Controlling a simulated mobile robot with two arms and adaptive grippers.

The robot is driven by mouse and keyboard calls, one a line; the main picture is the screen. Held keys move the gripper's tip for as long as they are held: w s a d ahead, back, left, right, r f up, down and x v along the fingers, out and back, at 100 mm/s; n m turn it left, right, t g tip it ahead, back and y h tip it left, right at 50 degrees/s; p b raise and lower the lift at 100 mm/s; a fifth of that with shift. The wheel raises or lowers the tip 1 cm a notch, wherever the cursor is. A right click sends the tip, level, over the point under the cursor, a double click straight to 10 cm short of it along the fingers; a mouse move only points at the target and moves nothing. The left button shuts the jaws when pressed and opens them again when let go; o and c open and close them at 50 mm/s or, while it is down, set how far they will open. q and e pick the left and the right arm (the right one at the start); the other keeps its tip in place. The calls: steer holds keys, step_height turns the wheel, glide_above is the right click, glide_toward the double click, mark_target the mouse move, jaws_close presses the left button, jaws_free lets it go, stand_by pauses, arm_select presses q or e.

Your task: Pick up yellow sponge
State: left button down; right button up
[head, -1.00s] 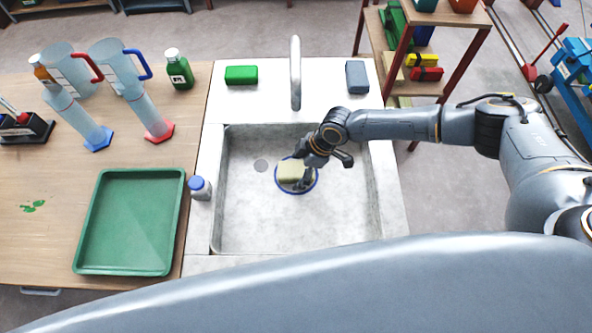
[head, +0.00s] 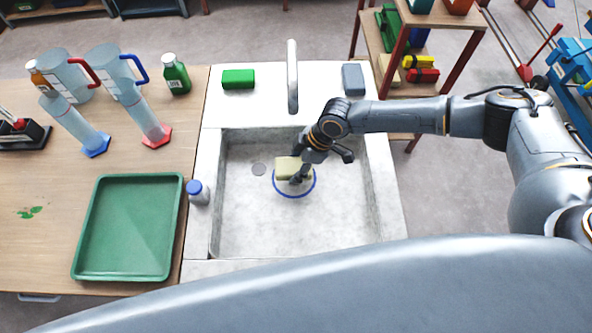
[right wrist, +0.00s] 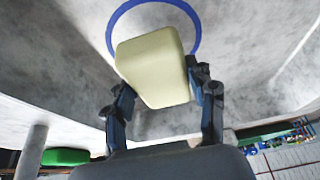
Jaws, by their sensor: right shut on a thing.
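The pale yellow sponge (head: 287,166) is over the sink, held in my right gripper (head: 297,174). In the right wrist view the sponge (right wrist: 155,66) sits between the two fingers of my right gripper (right wrist: 163,98), which are shut on its sides. The sponge looks raised above a blue-rimmed round dish (head: 294,196) on the sink floor. The dish's blue rim (right wrist: 113,27) curves behind the sponge in the wrist view. My left gripper is not in view.
The faucet (head: 292,75) stands at the back of the sink (head: 240,220). A green block (head: 238,79) and a grey block (head: 353,79) lie on the back ledge. A blue-capped bottle (head: 198,192) and a green tray (head: 128,228) are to the left.

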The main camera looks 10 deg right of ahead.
steer(key=s+r+b, duration=0.1)
steer(key=s+r, duration=0.4)
steer(key=s, duration=0.2)
steer(key=s+d+r+b, duration=0.1)
steer(key=s+r, duration=0.3)
steer(key=s, duration=0.3)
steer(key=shift+r+b, duration=0.3)
steer(key=shift+r, duration=0.05)
steer(key=shift+c, duration=0.2)
